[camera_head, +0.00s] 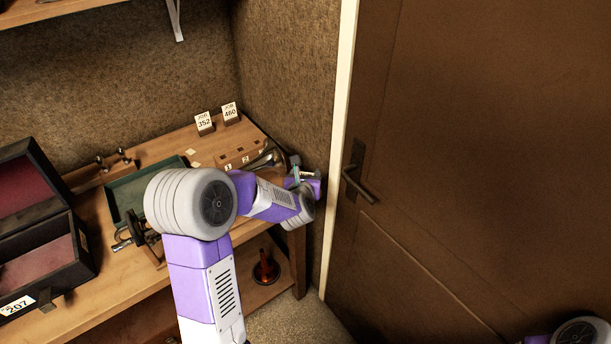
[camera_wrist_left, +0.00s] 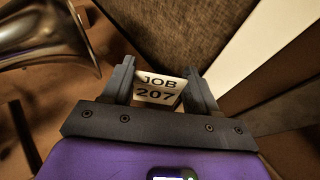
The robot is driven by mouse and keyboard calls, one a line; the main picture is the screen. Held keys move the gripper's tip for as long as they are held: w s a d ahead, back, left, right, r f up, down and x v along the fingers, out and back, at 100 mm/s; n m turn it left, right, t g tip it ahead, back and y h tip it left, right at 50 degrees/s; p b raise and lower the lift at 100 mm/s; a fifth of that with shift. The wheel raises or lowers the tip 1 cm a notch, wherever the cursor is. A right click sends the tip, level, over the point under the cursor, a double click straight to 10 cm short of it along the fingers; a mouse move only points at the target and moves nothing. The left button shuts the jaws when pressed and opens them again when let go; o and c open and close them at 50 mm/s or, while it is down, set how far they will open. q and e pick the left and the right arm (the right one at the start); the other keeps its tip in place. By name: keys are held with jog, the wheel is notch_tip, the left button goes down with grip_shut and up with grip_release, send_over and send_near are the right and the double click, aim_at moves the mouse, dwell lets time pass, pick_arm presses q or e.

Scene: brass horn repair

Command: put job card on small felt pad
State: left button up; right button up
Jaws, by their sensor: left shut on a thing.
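The job card (camera_wrist_left: 156,92), white and marked "JOB 207", sits between the two dark fingers of my left gripper (camera_wrist_left: 160,78) in the left wrist view. The gripper is shut on it. In the head view my left gripper (camera_head: 304,174) is at the right end of the bench, beside the bell of a brass horn (camera_head: 270,159); the card is hard to make out there. I cannot clearly identify the small felt pad; my left arm covers part of the bench. My right gripper is out of view.
Cards "352" (camera_head: 204,122) and "460" (camera_head: 230,112) stand at the back of the wooden bench (camera_head: 178,141). A green tray (camera_head: 122,193) and an open dark case (camera_head: 40,240) tagged 207 lie left. A wall and brown door (camera_head: 470,150) bound the right.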

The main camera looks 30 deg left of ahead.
pick_arm(q)
jog(key=shift+f+b, duration=0.15)
jog(key=shift+b, duration=0.15)
jog(key=o, duration=1.2)
